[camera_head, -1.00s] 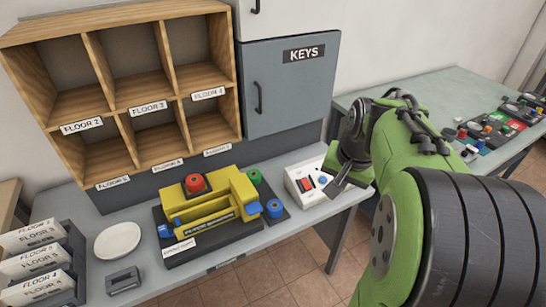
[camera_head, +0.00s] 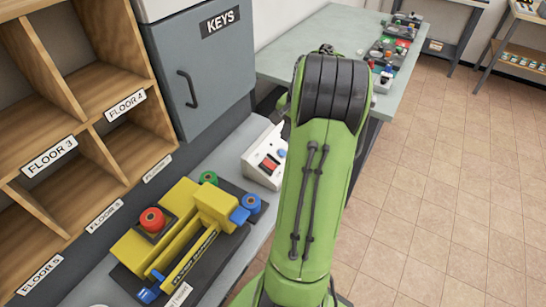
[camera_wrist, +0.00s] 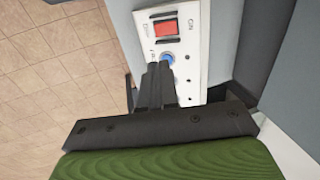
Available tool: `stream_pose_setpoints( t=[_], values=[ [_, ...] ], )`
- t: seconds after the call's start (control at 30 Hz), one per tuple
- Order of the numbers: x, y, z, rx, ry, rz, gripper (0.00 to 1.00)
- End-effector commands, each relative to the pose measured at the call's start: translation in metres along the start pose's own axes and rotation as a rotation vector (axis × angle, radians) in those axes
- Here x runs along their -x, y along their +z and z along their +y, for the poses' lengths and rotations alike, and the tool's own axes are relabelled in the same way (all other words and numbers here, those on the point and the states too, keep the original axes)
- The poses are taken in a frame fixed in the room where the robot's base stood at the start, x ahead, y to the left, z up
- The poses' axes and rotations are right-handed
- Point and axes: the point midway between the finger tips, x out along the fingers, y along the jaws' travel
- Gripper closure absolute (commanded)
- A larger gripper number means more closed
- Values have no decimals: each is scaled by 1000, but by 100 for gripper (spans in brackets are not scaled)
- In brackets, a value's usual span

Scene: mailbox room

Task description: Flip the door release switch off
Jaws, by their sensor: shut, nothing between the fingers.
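A white control box (camera_head: 258,160) stands at the right end of the counter. It carries a red rocker switch (camera_head: 269,164) and a blue round button, which also show in the wrist view as the red rocker (camera_wrist: 165,27) and blue button (camera_wrist: 167,58). Small lettering flanks the rocker, but I cannot read it surely. My gripper (camera_wrist: 158,68) is shut and empty, its tips over the panel by the blue button and below the rocker in the wrist view. I cannot tell whether the tips touch the panel. In the head view my arm hides the gripper.
A yellow device (camera_head: 165,235) with red, green and blue round parts sits left of the box. A grey KEYS cabinet (camera_head: 205,75) and wooden pigeonholes (camera_head: 85,160) rise behind. A second table (camera_head: 310,40) stands beyond. Tiled floor at right is open.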

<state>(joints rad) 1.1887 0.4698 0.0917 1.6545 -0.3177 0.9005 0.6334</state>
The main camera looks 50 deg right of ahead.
Motion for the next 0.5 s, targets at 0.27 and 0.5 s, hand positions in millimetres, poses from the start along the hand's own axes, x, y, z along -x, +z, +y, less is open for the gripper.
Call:
stream_pose_setpoints(
  t=[0.27,0.5],
  values=[
    [-47,1,1,3,2,-5,100],
    [-100,1,1,2,2,-4,100]
  ],
)
